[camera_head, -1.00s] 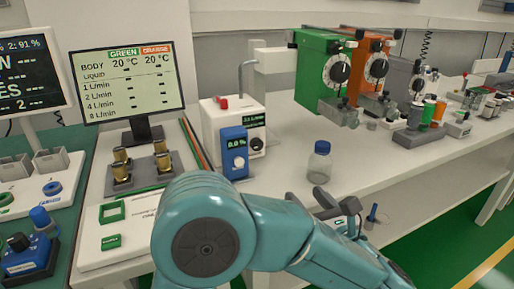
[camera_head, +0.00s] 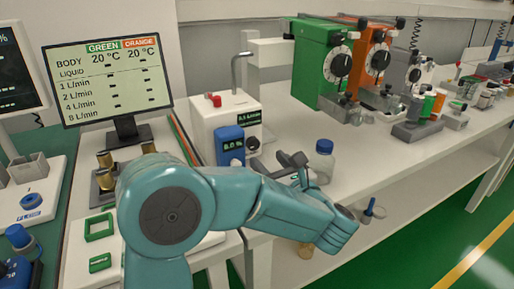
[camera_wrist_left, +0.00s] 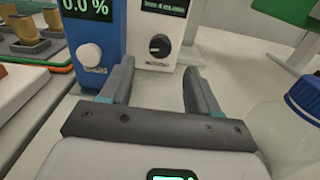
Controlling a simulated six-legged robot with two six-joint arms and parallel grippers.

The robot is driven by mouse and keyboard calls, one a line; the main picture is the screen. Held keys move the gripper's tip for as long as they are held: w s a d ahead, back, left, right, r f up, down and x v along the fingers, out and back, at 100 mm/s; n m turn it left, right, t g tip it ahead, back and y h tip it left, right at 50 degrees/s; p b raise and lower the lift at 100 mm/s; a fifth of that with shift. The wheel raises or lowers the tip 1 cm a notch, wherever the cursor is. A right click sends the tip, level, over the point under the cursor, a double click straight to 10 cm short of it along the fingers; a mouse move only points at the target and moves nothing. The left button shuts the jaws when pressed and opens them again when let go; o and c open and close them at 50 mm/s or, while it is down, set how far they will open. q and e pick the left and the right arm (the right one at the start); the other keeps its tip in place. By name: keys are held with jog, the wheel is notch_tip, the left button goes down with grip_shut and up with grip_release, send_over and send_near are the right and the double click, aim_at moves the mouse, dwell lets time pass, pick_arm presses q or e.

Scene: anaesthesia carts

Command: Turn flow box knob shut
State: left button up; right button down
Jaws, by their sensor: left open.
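The white flow box (camera_head: 208,126) stands on the bench with a small green-lit display and a round black knob (camera_head: 253,144) on its front. In the left wrist view the black knob (camera_wrist_left: 159,45) has a pale pointer mark and lies beyond the fingertips, roughly between them. My left gripper (camera_head: 276,163) is open and empty, a short way in front of the flow box. In the left wrist view its two fingers (camera_wrist_left: 157,80) point at the box, apart from the knob. My right gripper is out of view.
A blue box (camera_head: 230,147) with a white knob stands directly left of the flow box knob. A clear bottle with a blue cap (camera_head: 324,147) stands close right of my left gripper. Green (camera_head: 318,70) and orange vaporiser units stand farther back right.

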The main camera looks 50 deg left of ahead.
aim_at(255, 147)
pick_arm(q)
jog(key=x, duration=0.6)
jog(key=shift+a, duration=0.2)
jog(key=shift+f, duration=0.1)
jog(key=c, duration=1)
